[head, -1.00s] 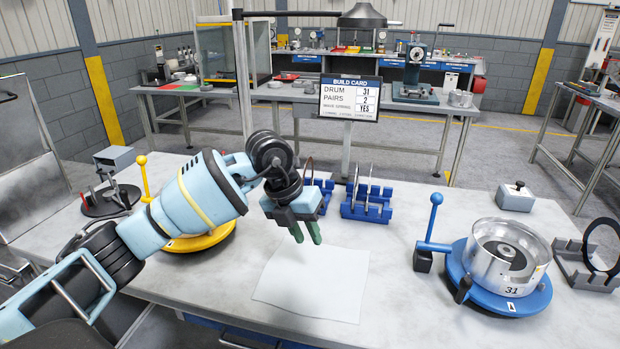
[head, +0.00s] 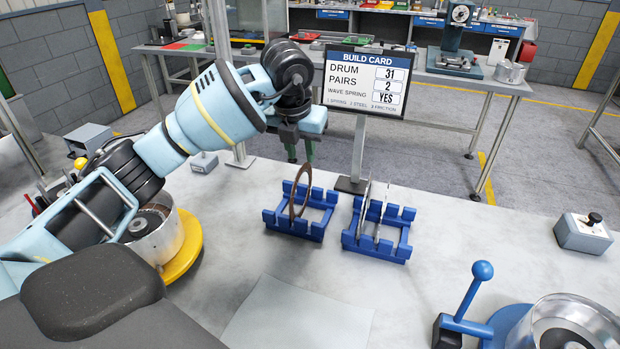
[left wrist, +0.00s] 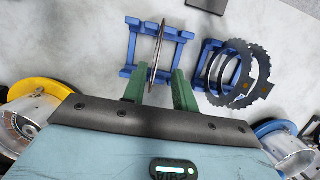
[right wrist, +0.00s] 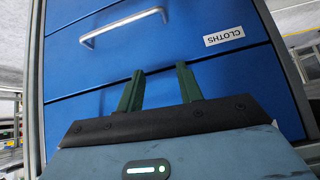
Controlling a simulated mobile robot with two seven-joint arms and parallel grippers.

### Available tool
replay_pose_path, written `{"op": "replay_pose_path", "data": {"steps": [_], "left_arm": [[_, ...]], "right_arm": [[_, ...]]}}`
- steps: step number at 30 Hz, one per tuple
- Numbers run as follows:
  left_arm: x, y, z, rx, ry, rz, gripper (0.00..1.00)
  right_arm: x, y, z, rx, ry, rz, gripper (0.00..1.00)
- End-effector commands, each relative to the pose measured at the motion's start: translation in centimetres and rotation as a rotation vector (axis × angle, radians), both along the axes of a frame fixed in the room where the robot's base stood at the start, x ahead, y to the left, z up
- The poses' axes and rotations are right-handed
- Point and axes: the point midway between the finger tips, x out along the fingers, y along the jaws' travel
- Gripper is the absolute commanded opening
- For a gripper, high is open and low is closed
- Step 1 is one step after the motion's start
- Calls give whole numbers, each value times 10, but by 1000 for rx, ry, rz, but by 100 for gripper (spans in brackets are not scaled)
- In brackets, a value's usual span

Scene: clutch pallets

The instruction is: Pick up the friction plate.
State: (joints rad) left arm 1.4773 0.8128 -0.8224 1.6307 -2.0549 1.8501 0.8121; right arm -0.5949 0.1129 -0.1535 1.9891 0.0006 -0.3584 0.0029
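The friction plate, a thin brown ring (head: 292,200), stands upright in the left blue rack (head: 313,232). In the left wrist view the plate (left wrist: 158,45) shows nearly edge-on. My left gripper (head: 300,152) is above and just behind the plate in the head view, pointing down. In the left wrist view my left gripper (left wrist: 157,78) is open, with the plate's near end showing between its green fingers; whether they touch it cannot be told. My right gripper (right wrist: 160,72) is open and empty in the right wrist view, in front of blue drawers.
A second blue rack (head: 350,242) holds thin upright plates, seen as dark toothed rings (left wrist: 262,78) in the left wrist view. The build card (head: 365,82) stands behind the racks. A drum (head: 565,325) and blue-knobbed lever (head: 482,271) are at right. The bench between is clear.

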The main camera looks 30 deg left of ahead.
Motion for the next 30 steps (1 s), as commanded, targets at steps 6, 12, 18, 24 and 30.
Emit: {"op": "replay_pose_path", "data": {"steps": [6, 12, 18, 24, 30], "left_arm": [[0, 0, -2, -1, 1, -1, 28], [4, 1, -18, -1, 3, 0, 28], [6, 2, -27, -1, 1, 0, 28], [8, 5, -45, 0, 3, 0, 28], [13, 7, -70, -1, 1, 0, 28]], "right_arm": [[-12, 0, -5, -1, 25, 0, 36], [-16, -1, -7, -3, 34, 1, 36], [-13, -1, -6, -2, 27, 1, 36], [-7, -1, -1, -2, 13, 1, 36], [-6, -1, 0, -3, 11, 1, 36]]}}
